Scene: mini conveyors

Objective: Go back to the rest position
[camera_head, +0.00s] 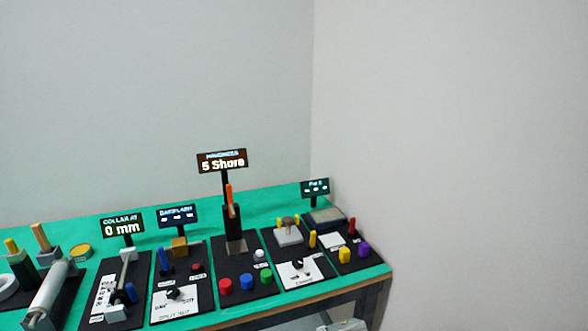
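Neither of my grippers shows in the head view. No part of my arms can be made out either. The task names no object of its own. A green-topped bench (275,208) runs from the left edge to the middle right and carries several black stations with small signs.
A sign reading "5 Shore" (222,161) stands tallest; another reads "0 mm" (123,227). A grey roller (48,287) lies at left. Red (226,286), blue (246,281) and green (266,276) knobs stand near the front. Pale walls (450,150) close off the back and right.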

